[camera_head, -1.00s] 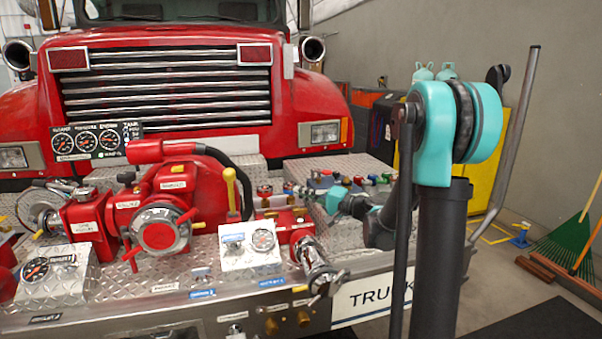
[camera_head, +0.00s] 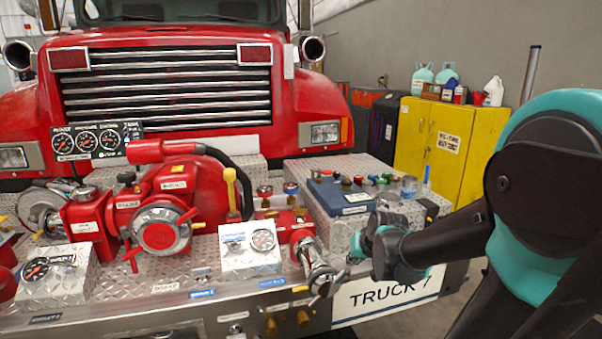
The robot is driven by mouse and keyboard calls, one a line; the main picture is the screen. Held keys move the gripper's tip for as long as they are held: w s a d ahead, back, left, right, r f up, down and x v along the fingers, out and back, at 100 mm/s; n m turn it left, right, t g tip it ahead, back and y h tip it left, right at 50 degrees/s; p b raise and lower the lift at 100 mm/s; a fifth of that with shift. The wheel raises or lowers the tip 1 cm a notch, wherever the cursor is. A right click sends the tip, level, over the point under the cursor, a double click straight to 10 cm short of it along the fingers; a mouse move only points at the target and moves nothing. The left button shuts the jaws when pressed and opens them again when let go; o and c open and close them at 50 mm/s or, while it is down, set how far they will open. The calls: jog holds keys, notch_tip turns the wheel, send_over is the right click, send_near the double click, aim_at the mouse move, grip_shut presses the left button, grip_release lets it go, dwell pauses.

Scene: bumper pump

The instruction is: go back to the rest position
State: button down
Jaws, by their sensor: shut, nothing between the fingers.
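My gripper (camera_head: 357,248) is at the end of my black and teal arm, low in front of the bumper's right part. It is small in the picture and partly hidden by my wrist. It is shut and holds nothing. It looks close to the chrome outlet valve (camera_head: 318,268), but I cannot tell the gap. My arm comes in from the right edge, with a large teal joint near the camera.
The red pump (camera_head: 165,205) and gauge box (camera_head: 250,248) stand on the diamond-plate bumper (camera_head: 190,270). A blue case (camera_head: 340,195) and several coloured caps are behind my gripper. A yellow cabinet (camera_head: 430,140) stands by the wall.

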jog(key=s+d+f+g+h, duration=0.1)
jog(key=s+d+f, duration=0.1)
jog(key=s+f, duration=0.2)
jog(key=s+d+f+g+h, duration=0.1)
jog(key=s+d+f, duration=0.1)
jog(key=s, duration=0.8)
jog(key=shift+s+f+n+g, duration=0.3)
jog(key=shift+s+f+g, duration=0.1)
jog(key=shift+f, duration=0.45)
jog(key=shift+a, duration=0.15)
